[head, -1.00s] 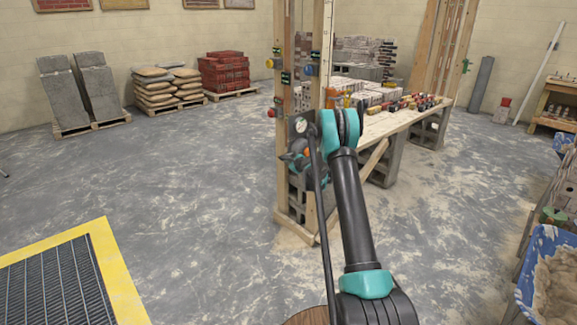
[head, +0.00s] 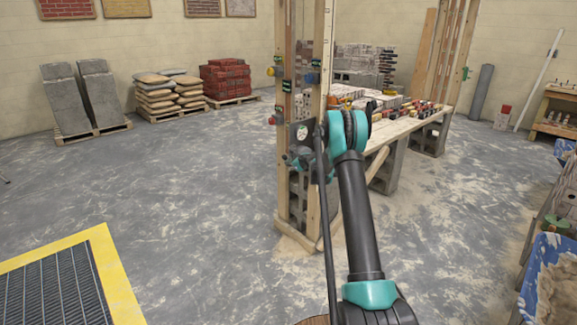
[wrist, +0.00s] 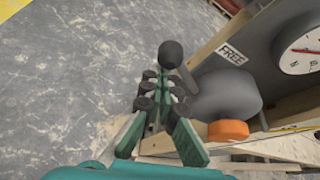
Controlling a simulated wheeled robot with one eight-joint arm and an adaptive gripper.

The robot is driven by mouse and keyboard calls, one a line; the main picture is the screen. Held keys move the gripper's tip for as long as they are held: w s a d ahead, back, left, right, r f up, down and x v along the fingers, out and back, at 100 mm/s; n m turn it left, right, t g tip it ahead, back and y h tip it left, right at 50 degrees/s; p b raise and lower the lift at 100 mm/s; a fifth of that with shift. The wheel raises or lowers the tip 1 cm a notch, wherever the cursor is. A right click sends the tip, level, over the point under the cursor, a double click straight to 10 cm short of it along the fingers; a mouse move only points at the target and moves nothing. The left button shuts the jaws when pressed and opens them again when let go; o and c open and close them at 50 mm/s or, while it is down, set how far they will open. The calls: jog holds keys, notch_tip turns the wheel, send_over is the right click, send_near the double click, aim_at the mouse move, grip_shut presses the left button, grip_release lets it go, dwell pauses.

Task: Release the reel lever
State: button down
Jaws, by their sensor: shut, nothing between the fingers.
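The reel lever (wrist: 171,55) shows in the wrist view as a dark rod with a round black knob, slanting up and left from a grey rounded housing (wrist: 228,92). A "FREE" label is on the dark panel beside the lever. My gripper (wrist: 160,78) is shut and empty, its teal fingers with black pads close together just below the knob in the picture. I cannot tell whether the fingertips touch the lever. In the head view, the panel with a round dial (head: 302,132) is on the wooden post, and my arm hides much of the lever area.
An orange knob (wrist: 229,131) sits close to the fingers, below the housing. The wooden post (head: 284,205) stands before a plank bench (head: 400,125) on concrete blocks. A tub (head: 530,270) is at the right. Floor to the left is open up to a yellow-edged grate (head: 112,270).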

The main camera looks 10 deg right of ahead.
jog(key=shift+r, duration=0.2)
jog(key=shift+f, duration=0.1)
notch_tip(320, 180, down, 4)
jog(key=d+v, duration=0.1)
jog(key=v, duration=0.9)
jog(key=shift+w+d, duration=0.15)
